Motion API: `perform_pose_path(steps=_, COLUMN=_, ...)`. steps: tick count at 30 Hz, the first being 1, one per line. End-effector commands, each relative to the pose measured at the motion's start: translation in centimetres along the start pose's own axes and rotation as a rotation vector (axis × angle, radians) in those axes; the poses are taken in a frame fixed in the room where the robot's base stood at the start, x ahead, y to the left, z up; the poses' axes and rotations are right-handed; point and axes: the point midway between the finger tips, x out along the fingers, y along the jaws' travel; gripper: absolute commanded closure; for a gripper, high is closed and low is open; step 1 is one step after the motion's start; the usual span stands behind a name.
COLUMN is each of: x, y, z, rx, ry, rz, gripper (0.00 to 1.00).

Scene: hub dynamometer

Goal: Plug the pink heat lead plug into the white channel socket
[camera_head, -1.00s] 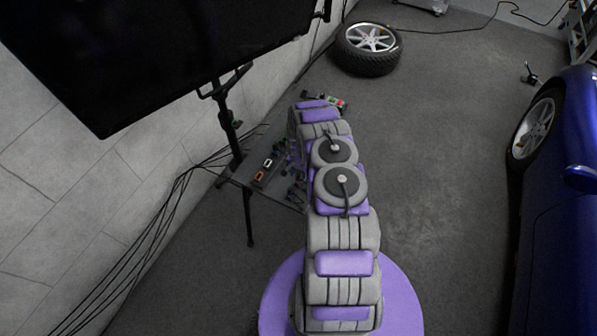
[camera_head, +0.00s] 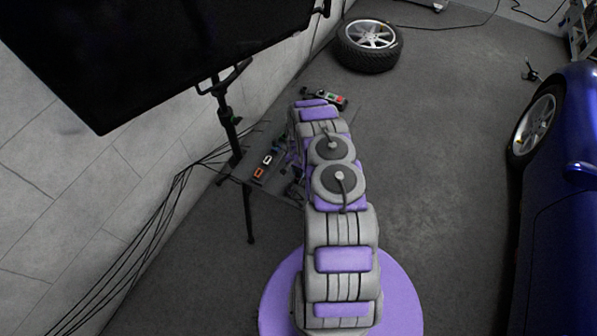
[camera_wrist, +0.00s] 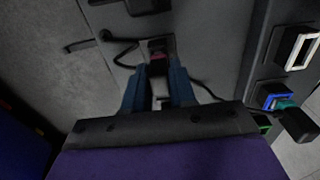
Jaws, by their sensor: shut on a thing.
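In the wrist view, my gripper (camera_wrist: 159,88) has its two blue fingers closed around the dark plug with a pink-red band (camera_wrist: 158,57), which I take as the pink heat lead plug. A thin black cable runs from beside it. The white channel socket (camera_wrist: 302,50) is a white-rimmed rectangular opening on a dark panel at the upper right, clearly apart from the plug. In the head view, a small white-rimmed socket (camera_head: 267,160) shows on the stand's tray. My arm hides the gripper and plug there.
In the wrist view, a blue socket (camera_wrist: 270,96) holds a teal and black plug (camera_wrist: 296,122), with a green socket (camera_wrist: 262,122) below. In the head view, an orange socket (camera_head: 258,173), a monitor stand (camera_head: 229,130), wall cables, a loose wheel (camera_head: 368,45) and a blue car (camera_head: 560,220) surround clear floor.

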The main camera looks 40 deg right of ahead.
Motion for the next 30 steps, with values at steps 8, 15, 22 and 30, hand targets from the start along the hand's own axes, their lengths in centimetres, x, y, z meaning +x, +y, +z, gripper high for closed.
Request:
perform_pose_path(steps=8, x=-0.2, y=-0.1, z=0.0, rx=0.0, ry=0.001, rz=-0.001, gripper=1.0)
perform_pose_path(steps=15, x=-1.1, y=-0.1, z=-0.1, rx=0.001, ry=0.002, rz=-0.001, gripper=1.0)
perform_pose_path(steps=22, x=-1.9, y=0.0, z=-0.1, rx=0.001, ry=0.001, rz=-0.001, gripper=1.0)
perform_pose_path(steps=30, x=-2.8, y=0.0, z=0.0, rx=0.0, ry=0.001, rz=0.0, gripper=1.0)
